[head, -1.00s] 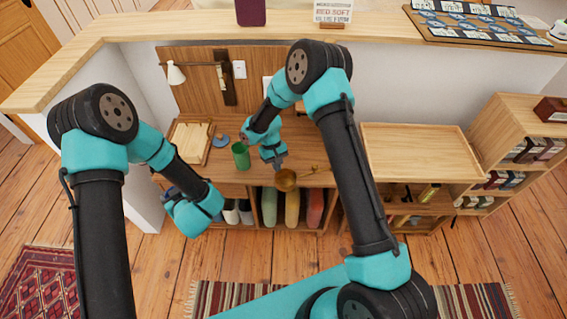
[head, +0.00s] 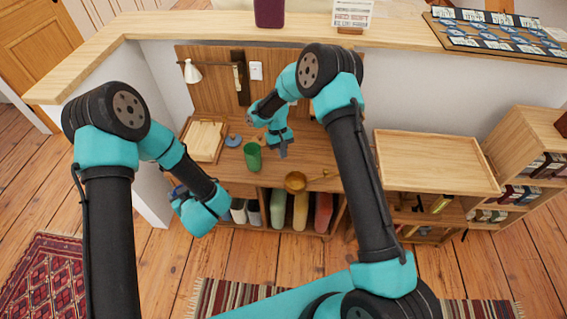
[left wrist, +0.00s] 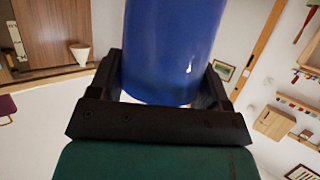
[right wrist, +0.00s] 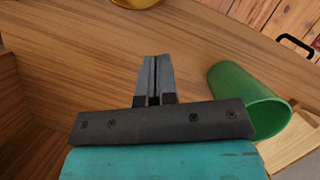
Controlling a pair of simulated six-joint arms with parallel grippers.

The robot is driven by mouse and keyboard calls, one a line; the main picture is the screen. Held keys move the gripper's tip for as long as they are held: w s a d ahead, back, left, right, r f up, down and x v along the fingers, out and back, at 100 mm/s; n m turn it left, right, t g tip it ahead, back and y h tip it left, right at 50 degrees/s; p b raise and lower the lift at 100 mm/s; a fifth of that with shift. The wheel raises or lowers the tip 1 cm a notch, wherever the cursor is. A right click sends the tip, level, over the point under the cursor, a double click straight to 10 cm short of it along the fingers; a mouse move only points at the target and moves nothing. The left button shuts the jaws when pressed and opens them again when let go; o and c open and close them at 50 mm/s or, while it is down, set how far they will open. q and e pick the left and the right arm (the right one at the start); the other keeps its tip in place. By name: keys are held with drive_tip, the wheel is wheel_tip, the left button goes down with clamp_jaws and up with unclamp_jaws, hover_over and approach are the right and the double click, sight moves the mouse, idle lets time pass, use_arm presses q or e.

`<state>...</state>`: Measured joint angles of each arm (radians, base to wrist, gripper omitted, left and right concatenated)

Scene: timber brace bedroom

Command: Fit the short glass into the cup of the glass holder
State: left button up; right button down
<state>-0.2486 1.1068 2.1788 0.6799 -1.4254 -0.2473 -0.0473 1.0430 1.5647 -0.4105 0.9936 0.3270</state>
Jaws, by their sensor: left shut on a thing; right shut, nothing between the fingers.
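My left gripper (left wrist: 165,95) is shut around a smooth blue cylinder (left wrist: 172,45), which looks like a glass; its far end is outside the left wrist view. In the head view the left gripper (head: 178,191) hangs left of the counter, and the blue piece hardly shows. A green glass (head: 252,157) stands upright on the counter; it also shows in the right wrist view (right wrist: 240,98), right of the fingers. My right gripper (head: 283,150) is shut and empty above the counter, its fingertips (right wrist: 156,62) together. I cannot tell surely which thing is the glass holder.
A brass bowl with a handle (head: 295,181) lies near the counter's front edge. A blue disc (head: 233,140) and a pale wooden tray (head: 204,140) are at the back left.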

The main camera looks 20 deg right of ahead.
drive_tip(key=v, duration=0.6)
drive_tip(key=shift+r, duration=0.15)
